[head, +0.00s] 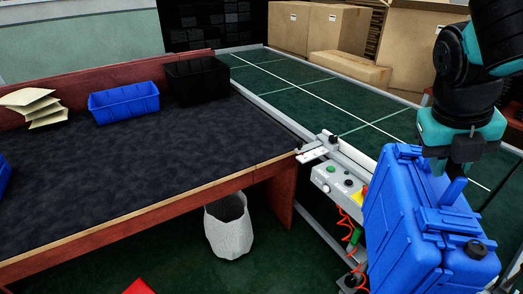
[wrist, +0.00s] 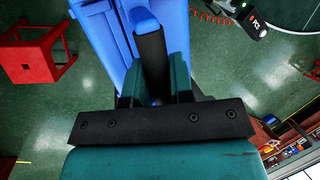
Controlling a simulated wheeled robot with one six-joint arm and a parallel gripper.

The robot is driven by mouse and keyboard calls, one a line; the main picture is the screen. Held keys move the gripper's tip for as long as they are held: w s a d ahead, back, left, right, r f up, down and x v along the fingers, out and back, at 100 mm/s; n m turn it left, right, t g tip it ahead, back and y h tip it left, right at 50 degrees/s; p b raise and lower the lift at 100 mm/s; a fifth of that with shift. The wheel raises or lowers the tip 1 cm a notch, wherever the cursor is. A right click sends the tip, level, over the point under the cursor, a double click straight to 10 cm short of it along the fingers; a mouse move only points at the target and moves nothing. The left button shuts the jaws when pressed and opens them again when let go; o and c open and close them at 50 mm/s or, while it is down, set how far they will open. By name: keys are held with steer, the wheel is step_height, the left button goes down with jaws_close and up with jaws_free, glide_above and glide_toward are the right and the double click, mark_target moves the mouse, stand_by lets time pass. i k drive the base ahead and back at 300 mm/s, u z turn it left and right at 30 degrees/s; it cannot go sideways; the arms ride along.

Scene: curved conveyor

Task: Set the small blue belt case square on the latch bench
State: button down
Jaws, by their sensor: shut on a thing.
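The blue case (head: 408,225) hangs from my gripper (head: 460,165) at the right of the head view, in front of the conveyor's near edge. My gripper is shut on its upright handle. In the wrist view the case (wrist: 103,35) lies beyond the fingers, and its handle sits between the fingertips of my gripper (wrist: 154,85). The case looks tilted in the head view, and its lower end is cut off by the frame. A dark-topped bench (head: 150,170) with a wooden edge fills the left; I cannot tell whether it is the latch bench.
The bench holds a blue bin (head: 124,103), a black bin (head: 197,80) and tan sheets (head: 34,106); its middle is clear. A green conveyor (head: 320,95) runs behind, with cardboard boxes (head: 345,68). A red stool (wrist: 42,60) shows in the wrist view.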

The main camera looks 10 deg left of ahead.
mark_target(216, 154)
steer(key=u, duration=0.4)
steer(key=i, duration=1.7)
steer(key=u, duration=0.8)
steer(key=i, duration=0.8)
steer(key=u, duration=0.3)
